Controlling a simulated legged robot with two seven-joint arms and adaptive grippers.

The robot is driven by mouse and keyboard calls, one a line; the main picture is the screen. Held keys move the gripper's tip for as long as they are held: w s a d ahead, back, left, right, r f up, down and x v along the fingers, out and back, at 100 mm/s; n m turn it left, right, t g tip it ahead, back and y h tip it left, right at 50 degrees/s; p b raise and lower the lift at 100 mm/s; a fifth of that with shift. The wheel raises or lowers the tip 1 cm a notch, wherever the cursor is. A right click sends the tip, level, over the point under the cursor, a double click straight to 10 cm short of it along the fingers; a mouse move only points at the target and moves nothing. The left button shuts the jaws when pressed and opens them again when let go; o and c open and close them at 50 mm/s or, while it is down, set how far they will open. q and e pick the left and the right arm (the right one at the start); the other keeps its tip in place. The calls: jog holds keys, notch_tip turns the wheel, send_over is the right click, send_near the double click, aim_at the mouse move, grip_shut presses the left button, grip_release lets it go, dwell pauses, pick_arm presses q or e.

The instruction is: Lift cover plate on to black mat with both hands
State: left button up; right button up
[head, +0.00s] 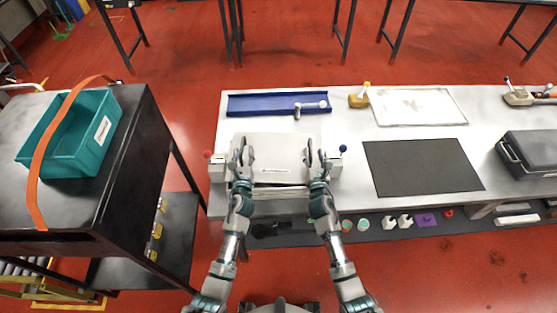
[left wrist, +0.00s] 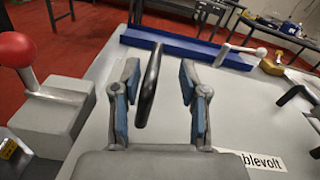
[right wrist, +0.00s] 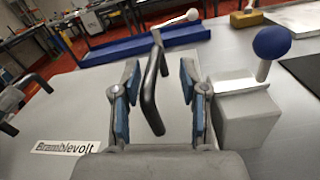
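The light grey cover plate (head: 277,152) lies on the bench at the left, with a label on its face. It has a black handle at each side. My left gripper (head: 243,150) is open at the left handle, which stands between its fingers in the left wrist view (left wrist: 148,85). My right gripper (head: 320,160) is open at the right handle, which stands between its fingers in the right wrist view (right wrist: 153,88). Neither gripper visibly pinches its handle. The black mat (head: 424,167) lies flat and bare to the right of the plate.
A red-knobbed clamp (head: 216,168) and a blue-knobbed clamp (head: 335,160) flank the plate. A blue tray (head: 255,104) with a white-ended tool lies behind. A framed panel (head: 418,106) lies behind the mat. A black case (head: 530,155) stands right of the mat.

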pick_arm(q)
jog(key=shift+a, duration=0.6)
grip_shut()
pick_arm(e)
jog(key=shift+s+a, duration=0.1)
jog(key=shift+a, duration=0.5)
grip_shut()
pick_arm(q)
jog(key=shift+a+f, duration=0.1)
jog(key=shift+a, duration=0.1)
pick_arm(e)
jog(key=shift+a, duration=0.25)
jog(key=shift+d, duration=0.1)
